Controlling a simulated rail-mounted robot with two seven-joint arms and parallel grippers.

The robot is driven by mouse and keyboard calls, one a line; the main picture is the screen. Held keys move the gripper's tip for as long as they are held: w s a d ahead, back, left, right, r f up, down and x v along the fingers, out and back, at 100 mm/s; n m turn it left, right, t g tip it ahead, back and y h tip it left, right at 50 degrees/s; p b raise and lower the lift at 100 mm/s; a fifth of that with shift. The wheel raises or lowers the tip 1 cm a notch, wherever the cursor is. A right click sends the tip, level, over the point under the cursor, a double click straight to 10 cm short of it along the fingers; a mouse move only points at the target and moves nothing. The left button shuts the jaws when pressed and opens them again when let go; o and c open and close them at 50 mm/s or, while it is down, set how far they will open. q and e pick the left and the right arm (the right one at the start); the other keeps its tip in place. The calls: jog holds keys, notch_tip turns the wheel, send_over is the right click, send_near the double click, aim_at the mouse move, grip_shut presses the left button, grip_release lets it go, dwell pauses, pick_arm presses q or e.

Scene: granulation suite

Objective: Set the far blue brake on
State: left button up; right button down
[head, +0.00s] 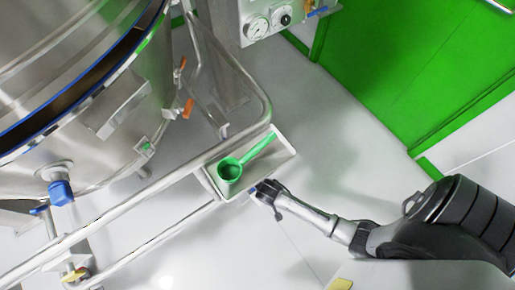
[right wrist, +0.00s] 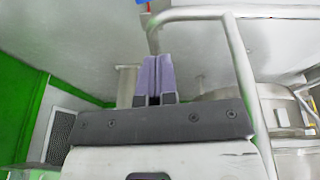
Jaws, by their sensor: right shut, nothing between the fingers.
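I cannot tell for sure which part is the far blue brake. A blue fitting (head: 60,192) hangs under the steel vessel (head: 75,160) at the left of the head view, with a smaller blue part (head: 39,210) beside it. A blue-ended lever (head: 317,12) shows at the gauge panel at the top. My right gripper (head: 262,190) is at the lower right edge of the trolley's tray, apart from these blue parts. In the right wrist view its fingers (right wrist: 154,80) are shut together and empty. My left gripper is not in view.
The trolley's tubular rail (head: 150,190) borders the vessel. A green scoop (head: 230,170) lies in a steel tray (head: 284,152). Orange levers (head: 187,108) and a yellow part (head: 75,274) are on the trolley side. Green doors (head: 420,50) stand behind. The floor right of the tray is clear.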

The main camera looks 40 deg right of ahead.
jog(key=shift+m+h, duration=0.5)
jog(key=shift+m, duration=0.2)
jog(key=b+x, duration=0.3)
jog(key=x, duration=0.4)
jog(key=b+x, duration=0.3)
jog(key=x, duration=0.4)
jog(key=w+d+b+x, duration=0.1)
jog(key=b+x, duration=0.2)
jog(key=x, duration=0.5)
jog(key=shift+w+r, duration=0.15)
jog(key=shift+d+f+b, duration=0.2)
jog(key=shift+f+b, duration=0.4)
jog(key=shift+b, duration=0.05)
jog(key=shift+d+f+b, duration=0.2)
jog(key=shift+f+b, duration=0.4)
